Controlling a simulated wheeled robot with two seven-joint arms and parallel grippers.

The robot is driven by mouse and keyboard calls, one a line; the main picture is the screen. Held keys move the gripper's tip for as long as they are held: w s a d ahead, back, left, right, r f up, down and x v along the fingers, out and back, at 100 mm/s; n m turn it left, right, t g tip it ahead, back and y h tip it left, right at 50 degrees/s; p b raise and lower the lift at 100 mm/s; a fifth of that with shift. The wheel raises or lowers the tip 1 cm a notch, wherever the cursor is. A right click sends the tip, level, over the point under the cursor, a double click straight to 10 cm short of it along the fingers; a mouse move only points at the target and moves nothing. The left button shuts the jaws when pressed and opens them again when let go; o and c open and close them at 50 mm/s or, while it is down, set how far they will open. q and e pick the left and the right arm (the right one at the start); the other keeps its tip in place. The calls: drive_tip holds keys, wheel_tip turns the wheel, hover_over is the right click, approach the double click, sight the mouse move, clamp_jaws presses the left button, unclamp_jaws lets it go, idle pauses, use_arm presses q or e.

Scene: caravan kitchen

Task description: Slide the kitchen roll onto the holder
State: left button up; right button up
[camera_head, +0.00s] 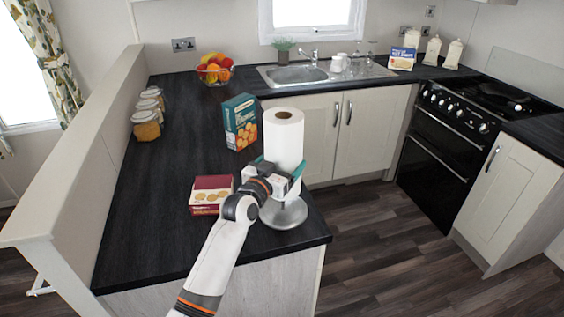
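The white kitchen roll (284,140) is upright at the right end of the dark worktop, with its brown core opening facing up. My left gripper (279,167) has its teal fingers on either side of the roll's lower part and appears shut on it. The holder (284,215) shows as a round silver base on the worktop directly below the roll, near the front right corner. The roll's lower end appears above the base. The gripper hides the roll's bottom and most of the post, so I cannot tell whether the post is inside the core. My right gripper is not in view.
A red biscuit box (210,195) lies left of my gripper. A teal cracker box (240,122) stands behind it. Jars (146,125) line the left wall, and a fruit bowl (214,70) is farther back. The worktop's front left is clear. Its right edge is close to the holder.

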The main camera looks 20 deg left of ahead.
use_arm(q)
wheel_tip(320, 180, down, 6)
drive_tip(key=b, duration=0.4)
drive_tip(key=shift+f, duration=0.25)
idle(0.4)
drive_tip(key=o, duration=0.9)
drive_tip(key=shift+s+f, duration=0.1)
drive_tip(key=s+a+b, duration=0.1)
drive_tip(key=s+a, duration=0.1)
drive_tip(key=s, duration=0.9)
drive_tip(key=shift+s+a+b, duration=0.15)
drive_tip(key=shift+s+b, duration=0.15)
drive_tip(key=shift+b, duration=0.05)
